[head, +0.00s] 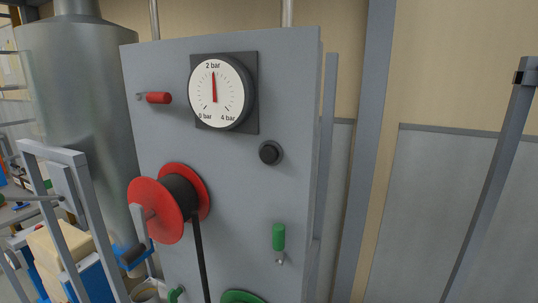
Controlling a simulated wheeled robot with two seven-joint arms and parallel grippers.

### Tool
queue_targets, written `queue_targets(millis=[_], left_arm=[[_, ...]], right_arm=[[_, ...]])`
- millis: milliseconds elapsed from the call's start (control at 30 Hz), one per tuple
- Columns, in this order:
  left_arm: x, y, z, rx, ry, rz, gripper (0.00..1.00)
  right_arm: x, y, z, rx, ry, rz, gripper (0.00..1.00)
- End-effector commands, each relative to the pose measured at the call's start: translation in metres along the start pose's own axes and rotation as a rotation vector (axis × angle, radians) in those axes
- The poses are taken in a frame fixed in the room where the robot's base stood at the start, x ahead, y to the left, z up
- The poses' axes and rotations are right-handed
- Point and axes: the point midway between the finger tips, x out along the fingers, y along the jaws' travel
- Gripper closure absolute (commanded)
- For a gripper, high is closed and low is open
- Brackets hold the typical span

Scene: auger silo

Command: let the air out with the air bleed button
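A grey upright panel (250,190) stands in the middle of the head view. A round black button (270,153) sits on it in a dark ring, below and right of the gauge; it carries no readable label. The round white pressure gauge (216,92) has a dark backplate, marks from 0 bar to 4 bar, and a red needle pointing straight up at 2 bar. Neither of my grippers shows in the head view.
A red-handled lever (157,98), a red reel with black hose (169,204) and a green-handled lever (279,238) stick out from the panel. A metal silo (80,110) and grey frame (75,200) stand left. A grey post (490,180) stands right.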

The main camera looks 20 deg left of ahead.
Motion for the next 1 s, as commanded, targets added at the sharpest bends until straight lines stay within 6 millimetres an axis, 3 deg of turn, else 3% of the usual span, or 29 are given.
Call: queue_targets(millis=[33,267,1000], left_arm=[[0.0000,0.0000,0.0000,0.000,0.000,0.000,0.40],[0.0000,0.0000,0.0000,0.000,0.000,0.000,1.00],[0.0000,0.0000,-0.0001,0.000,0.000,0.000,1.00]], right_arm=[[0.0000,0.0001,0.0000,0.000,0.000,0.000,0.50],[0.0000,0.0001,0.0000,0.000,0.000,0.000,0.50],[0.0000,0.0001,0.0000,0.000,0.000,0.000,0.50]])
